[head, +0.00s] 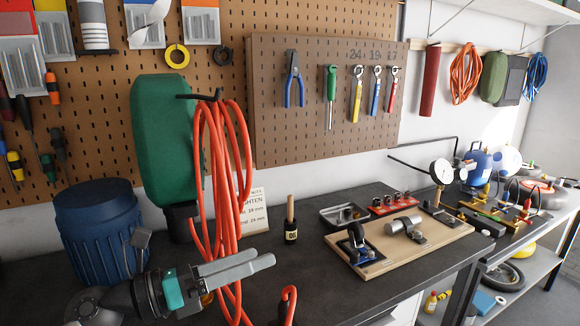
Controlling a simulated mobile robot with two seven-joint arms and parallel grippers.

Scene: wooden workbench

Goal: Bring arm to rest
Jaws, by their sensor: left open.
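My left gripper (264,258) comes in from the lower left, its two grey fingers pointing right above the dark workbench (330,285). It is open, and I see nothing held between its fingers. The fingers cross the view of the hanging orange hose (215,165); I cannot tell whether they touch it. Part of the hose is hidden behind the gripper. My right gripper is not in view.
A blue ribbed bin (100,230) stands left of the gripper. A small dark bottle (291,236) with a wooden handle stands behind it. A wooden board (400,248) with a clamp and metal parts lies to the right.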

